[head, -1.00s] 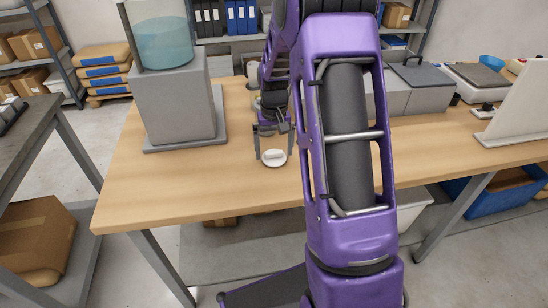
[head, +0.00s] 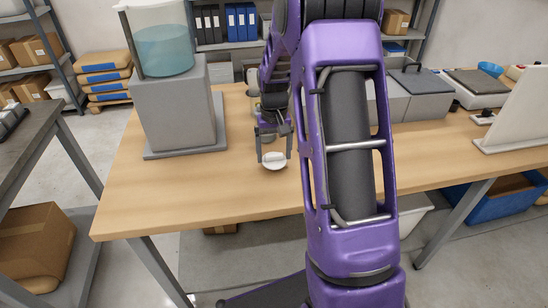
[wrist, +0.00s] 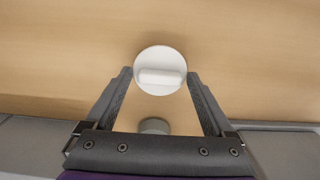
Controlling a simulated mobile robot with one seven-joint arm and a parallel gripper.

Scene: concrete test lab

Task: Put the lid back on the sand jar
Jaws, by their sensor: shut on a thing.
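The white round lid (head: 274,166) with a raised bar handle is at the table's front middle. It also shows in the wrist view (wrist: 160,86). In the wrist view my gripper's fingertips (wrist: 160,75) flank the lid. I cannot tell whether the lid touches the table. The sand jar is not clear to see; a small pale object (head: 254,103) behind my arm is mostly hidden. A grey round shape (wrist: 155,126) shows below the lid in the wrist view.
The wooden table (head: 200,195) is clear around the lid and in front. A grey block (head: 182,105) with a water tank (head: 164,50) stands at the left. Grey boxes (head: 420,92) and a white slanted panel (head: 517,112) stand at the right.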

